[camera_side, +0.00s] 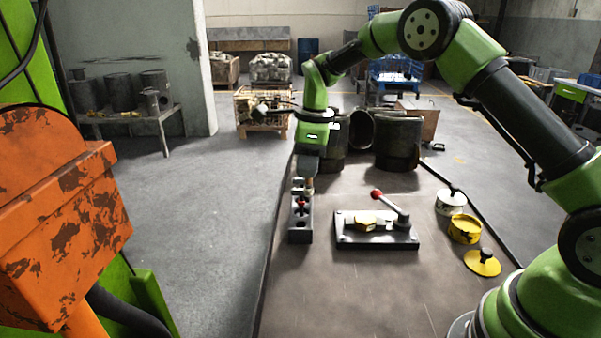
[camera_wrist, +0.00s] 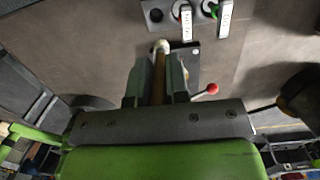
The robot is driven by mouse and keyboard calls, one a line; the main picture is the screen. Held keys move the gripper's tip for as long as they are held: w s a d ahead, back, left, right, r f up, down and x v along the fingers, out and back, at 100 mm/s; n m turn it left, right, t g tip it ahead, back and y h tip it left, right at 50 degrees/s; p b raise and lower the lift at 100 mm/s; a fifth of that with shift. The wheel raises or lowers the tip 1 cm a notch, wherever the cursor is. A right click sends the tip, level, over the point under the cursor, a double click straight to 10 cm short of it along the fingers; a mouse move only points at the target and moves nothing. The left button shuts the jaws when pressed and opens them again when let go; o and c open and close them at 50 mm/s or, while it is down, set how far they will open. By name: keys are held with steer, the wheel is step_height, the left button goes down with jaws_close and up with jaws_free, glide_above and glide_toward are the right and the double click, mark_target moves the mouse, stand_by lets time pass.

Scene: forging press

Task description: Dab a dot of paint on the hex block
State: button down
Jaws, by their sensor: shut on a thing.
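My gripper (camera_side: 308,184) is shut on a brown rod-like dauber (camera_wrist: 159,76) with a whitish tip, pointing down above the far end of a dark rack (camera_side: 300,232). The rack (camera_wrist: 154,27) shows along the top of the wrist view, with a dark hole and red and green parts beside white labelled pieces. The brass-coloured hex block (camera_side: 365,224) sits in a dark clamp fixture (camera_side: 400,241) to the right of the rack. The fixture's lever has a red knob (camera_side: 377,195), also visible in the wrist view (camera_wrist: 212,89).
A white paint pot (camera_side: 450,203) and a yellow pot (camera_side: 464,230) stand right of the fixture. A yellow lid (camera_side: 483,263) lies nearer. The bench's near part (camera_side: 350,295) is clear.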

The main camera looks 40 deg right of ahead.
steer(key=s+d+g, duration=0.1)
steer(key=s+d, duration=0.3)
steer(key=d, duration=0.3)
steer(key=s+d+g, duration=0.1)
steer(key=s+d, duration=0.2)
steer(key=d, duration=0.4)
steer(key=s+d+f+g+h, duration=0.1)
steer(key=s+d+f+g, duration=0.1)
steer(key=s+d, duration=1.1)
steer(key=shift+s+a+f, duration=0.3)
steer(key=shift+s+f, duration=0.1)
steer(key=shift+f, duration=0.5)
steer(key=shift+s+a+f, duration=0.25)
steer(key=shift+s+f, duration=0.1)
steer(key=shift+f, duration=0.6)
steer(key=shift+s+a+f, duration=0.3)
steer(key=shift+s+f, duration=0.1)
steer(key=shift+f, duration=0.5)
steer(key=shift+f, duration=0.65)
steer(key=shift+r, duration=0.1)
step_height(320, 180, up, 7)
